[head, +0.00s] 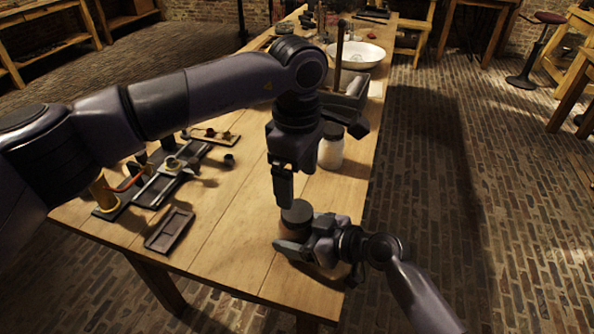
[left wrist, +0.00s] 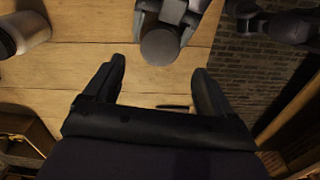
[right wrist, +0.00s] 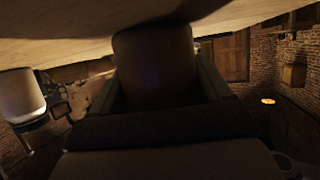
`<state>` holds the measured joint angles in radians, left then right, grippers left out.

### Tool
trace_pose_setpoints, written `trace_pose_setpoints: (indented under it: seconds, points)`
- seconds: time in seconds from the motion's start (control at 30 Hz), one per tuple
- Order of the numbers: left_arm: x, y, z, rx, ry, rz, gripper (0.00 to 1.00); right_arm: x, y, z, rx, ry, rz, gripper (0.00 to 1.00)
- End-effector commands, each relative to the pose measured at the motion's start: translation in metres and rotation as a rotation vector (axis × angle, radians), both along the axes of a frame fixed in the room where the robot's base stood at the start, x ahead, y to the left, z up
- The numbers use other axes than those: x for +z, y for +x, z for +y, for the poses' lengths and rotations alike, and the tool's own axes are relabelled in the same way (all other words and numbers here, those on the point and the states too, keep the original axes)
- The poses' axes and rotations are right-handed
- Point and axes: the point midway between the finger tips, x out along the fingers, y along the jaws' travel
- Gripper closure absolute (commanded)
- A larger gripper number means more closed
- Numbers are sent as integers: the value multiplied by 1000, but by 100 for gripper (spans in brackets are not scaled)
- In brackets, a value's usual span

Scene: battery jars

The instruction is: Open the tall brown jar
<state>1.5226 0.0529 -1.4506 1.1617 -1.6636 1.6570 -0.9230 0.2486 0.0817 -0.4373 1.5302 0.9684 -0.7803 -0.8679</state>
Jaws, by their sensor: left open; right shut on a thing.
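The tall brown jar stands on the table near its front right corner, with a dark round lid (head: 297,211) on top. Its brown body (right wrist: 155,62) fills the middle of the right wrist view, between the fingers. My right gripper (head: 300,243) is shut on the jar's body, low and from the side. My left gripper (head: 283,190) points down, open and empty, above and slightly behind the lid. In the left wrist view the lid (left wrist: 160,47) shows beyond the two spread fingertips. The jar's lower body is mostly hidden by my right gripper in the head view.
A pale jar with a dark lid (head: 331,152) stands farther back; it also shows in the left wrist view (left wrist: 25,32). A small dark tray (head: 170,231) and other parts lie to the left. A white bowl (head: 356,55) is at the far end.

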Motion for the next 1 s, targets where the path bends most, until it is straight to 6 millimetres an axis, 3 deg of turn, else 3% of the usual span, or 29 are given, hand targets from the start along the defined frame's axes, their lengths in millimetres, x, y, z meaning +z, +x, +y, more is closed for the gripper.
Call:
trace_pose_setpoints:
  seconds: [0.2,0.37,0.8,1.0]
  points:
    - [9,0,0,-202,1,1,16,-1,0,-1,-1,-3,0,100]
    - [6,0,0,-253,2,1,16,-1,0,0,-1,-3,0,100]
    - [-55,0,0,-253,1,3,16,-1,0,-1,0,-3,1,100]
    - [-68,0,0,-253,1,1,16,-1,0,-1,0,-2,0,100]
